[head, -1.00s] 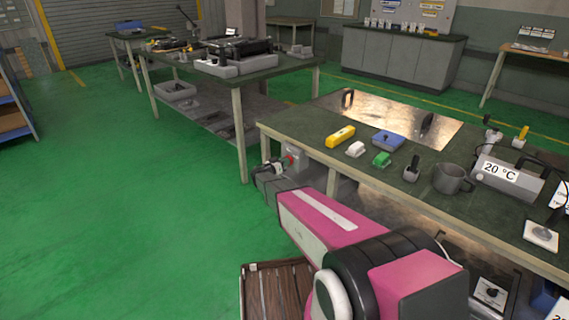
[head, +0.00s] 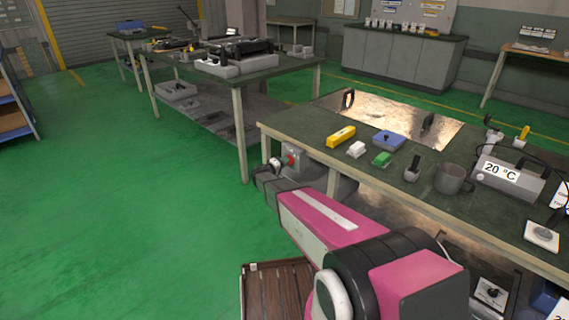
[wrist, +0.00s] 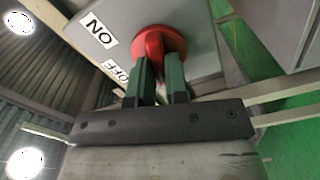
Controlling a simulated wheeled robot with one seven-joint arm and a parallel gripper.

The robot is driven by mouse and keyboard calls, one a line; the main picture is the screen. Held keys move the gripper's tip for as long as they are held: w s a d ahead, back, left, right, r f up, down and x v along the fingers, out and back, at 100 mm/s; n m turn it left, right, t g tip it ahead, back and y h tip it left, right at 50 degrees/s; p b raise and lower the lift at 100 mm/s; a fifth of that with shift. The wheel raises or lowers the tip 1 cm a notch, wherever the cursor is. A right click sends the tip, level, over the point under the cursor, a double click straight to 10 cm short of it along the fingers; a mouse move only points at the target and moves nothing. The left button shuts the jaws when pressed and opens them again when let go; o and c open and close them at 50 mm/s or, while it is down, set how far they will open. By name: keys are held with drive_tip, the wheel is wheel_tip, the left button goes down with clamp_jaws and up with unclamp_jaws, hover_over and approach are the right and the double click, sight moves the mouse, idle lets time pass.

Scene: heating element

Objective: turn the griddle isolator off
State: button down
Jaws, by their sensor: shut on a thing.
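The isolator is a grey box with a round red knob, mounted at the near left end of the workbench. In the head view the grey box (head: 297,162) is small and partly behind my gripper (head: 276,166). In the wrist view the red knob (wrist: 165,40) is close up, with an "ON" label (wrist: 101,29) at upper left and an "OFF" label (wrist: 116,68) below it. My gripper (wrist: 158,68) has its green fingers on both sides of the knob's red grip and is shut on it. The grip's tip is partly hidden between the fingers.
The workbench (head: 320,150) carries a shiny metal plate (head: 385,112) with handles, a yellow block (head: 341,137), a blue box (head: 388,140), a mug (head: 453,179) and a "20 °C" device (head: 510,180). A wooden pallet (head: 275,295) lies below my arm. Green floor (head: 120,220) is clear at left.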

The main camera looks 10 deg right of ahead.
drive_tip(key=shift+f+n, duration=0.1)
drive_tip(key=shift+n, duration=1.5)
drive_tip(key=c, duration=1.1)
unclamp_jaws()
drive_tip(key=shift+a, duration=0.1)
drive_tip(key=v, duration=1)
drive_tip(key=shift+s+a, duration=0.25)
